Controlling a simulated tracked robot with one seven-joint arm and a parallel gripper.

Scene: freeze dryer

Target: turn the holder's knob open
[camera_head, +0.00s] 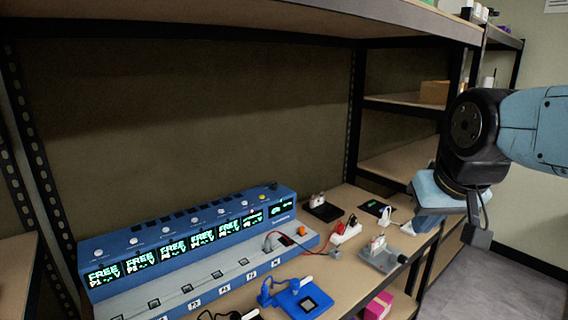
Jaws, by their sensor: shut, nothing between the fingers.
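A grey holder (376,258) sits on the bench at the right, near its front edge. A small pale piece (378,243) stands upright on it. A dark round knob (402,259) sticks out on its right side; I cannot tell which way it is turned.
A long blue station (190,240) with several lit displays fills the bench to the left. A shelf (250,18) overhangs the bench. A pink box (378,305) is below.

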